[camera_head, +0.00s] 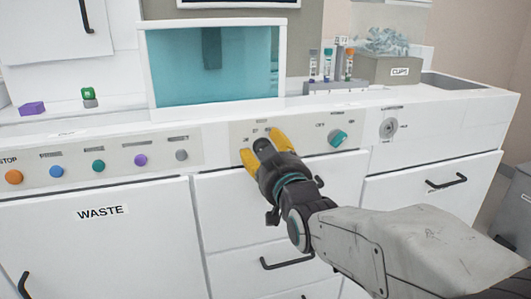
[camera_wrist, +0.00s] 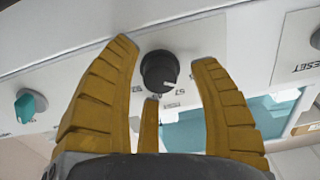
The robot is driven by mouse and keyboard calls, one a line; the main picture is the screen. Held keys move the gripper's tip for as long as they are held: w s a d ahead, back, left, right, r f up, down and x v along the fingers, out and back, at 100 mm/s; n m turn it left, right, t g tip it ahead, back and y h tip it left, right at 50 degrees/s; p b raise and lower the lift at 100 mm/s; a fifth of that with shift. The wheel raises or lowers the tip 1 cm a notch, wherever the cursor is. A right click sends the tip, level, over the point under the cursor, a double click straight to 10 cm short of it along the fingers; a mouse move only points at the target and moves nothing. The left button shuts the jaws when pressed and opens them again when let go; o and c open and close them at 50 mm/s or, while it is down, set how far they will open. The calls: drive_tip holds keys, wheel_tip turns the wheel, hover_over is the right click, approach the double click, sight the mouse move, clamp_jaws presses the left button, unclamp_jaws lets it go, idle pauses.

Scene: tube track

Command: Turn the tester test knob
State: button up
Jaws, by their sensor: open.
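A round black knob (camera_head: 263,146) with a pale pointer line sits on the white front panel, with small labels around it. It also shows in the wrist view (camera_wrist: 158,69). My gripper (camera_head: 262,148) has yellow fingers and is at the panel, with the knob between its fingertips. In the wrist view my gripper (camera_wrist: 165,58) is spread open, one finger on each side of the knob, with visible gaps. It does not hold the knob. Part of the panel's labelling is hidden behind the fingers.
A teal knob (camera_head: 339,138) sits to the right on the same panel. A grey round lock-like dial (camera_head: 389,127) is further right. Several coloured buttons (camera_head: 98,166) line the panel at left. A teal-windowed box (camera_head: 215,65) and a tube rack (camera_head: 335,86) stand above on the counter.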

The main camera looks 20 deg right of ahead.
clamp_jaws()
idle(0.7)
